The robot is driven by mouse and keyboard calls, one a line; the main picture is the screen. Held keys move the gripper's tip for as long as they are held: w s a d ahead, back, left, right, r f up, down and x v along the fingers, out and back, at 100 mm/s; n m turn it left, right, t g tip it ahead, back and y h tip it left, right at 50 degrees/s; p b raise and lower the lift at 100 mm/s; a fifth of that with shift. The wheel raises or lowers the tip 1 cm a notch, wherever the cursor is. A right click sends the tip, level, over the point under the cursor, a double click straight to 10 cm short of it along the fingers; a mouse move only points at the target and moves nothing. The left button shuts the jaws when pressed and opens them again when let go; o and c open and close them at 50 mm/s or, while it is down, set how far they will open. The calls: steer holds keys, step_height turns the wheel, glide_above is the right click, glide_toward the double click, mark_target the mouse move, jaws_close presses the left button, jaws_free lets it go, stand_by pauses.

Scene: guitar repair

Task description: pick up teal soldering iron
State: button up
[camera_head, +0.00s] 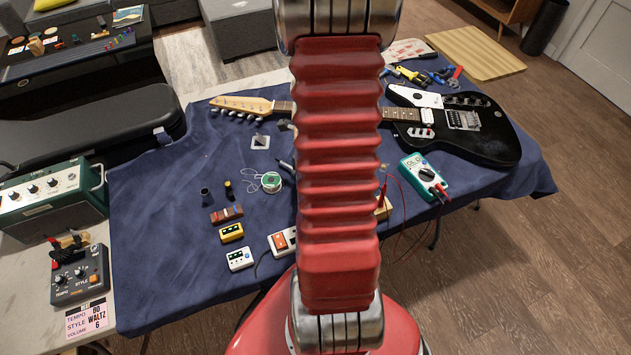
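I cannot make out a teal soldering iron for certain. A thin dark stick-like piece (286,165) lies on the blue cloth at the left edge of my red arm, and the arm hides part of it; I cannot tell what it is. My arm covers the middle of the table. My gripper is not in view.
A green amplifier (50,200) stands at the left. The cloth's left part is clear.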

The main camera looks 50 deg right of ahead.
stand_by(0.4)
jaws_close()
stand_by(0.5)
